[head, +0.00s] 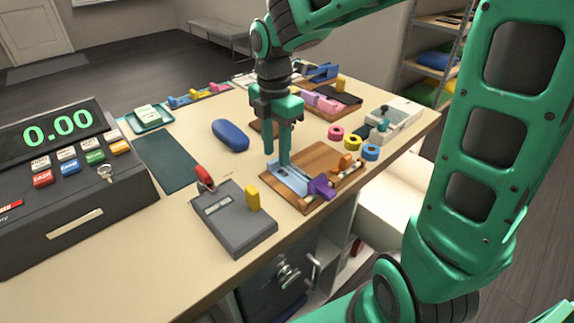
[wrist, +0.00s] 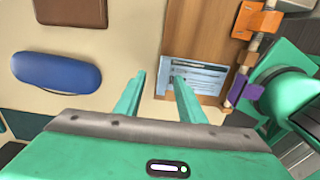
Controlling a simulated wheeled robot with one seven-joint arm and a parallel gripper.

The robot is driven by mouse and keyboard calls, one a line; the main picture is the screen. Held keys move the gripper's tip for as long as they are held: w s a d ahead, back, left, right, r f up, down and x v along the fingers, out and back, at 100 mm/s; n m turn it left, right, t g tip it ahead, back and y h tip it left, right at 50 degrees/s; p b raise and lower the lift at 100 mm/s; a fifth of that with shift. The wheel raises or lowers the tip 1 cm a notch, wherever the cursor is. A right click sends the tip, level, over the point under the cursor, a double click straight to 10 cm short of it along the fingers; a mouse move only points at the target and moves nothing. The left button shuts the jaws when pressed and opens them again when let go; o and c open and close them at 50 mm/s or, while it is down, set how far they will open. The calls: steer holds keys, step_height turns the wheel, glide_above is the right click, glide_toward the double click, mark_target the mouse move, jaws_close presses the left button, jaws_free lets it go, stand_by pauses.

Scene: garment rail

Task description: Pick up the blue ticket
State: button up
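The blue ticket (head: 291,180) is a flat, pale blue printed slip lying on the near-left part of a wooden board (head: 325,158). In the wrist view the ticket (wrist: 207,72) shows dark print lines, and one finger covers part of it. My gripper (head: 276,158) points down at the ticket's far-left end. One finger overlaps the ticket in that view, and the other is over the bare table beside the board. I cannot tell whether the fingertips touch anything.
Purple (head: 322,188) and orange (head: 346,162) clips sit on a rod along the board's right side. A grey device (head: 232,222) with a yellow block stands nearer. A blue case (head: 230,135) lies left of my gripper. Tape rolls (head: 370,152) lie to the right.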

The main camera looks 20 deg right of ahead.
steer(key=shift+f, duration=0.75)
steer(key=shift+c, duration=0.6)
jaws_close()
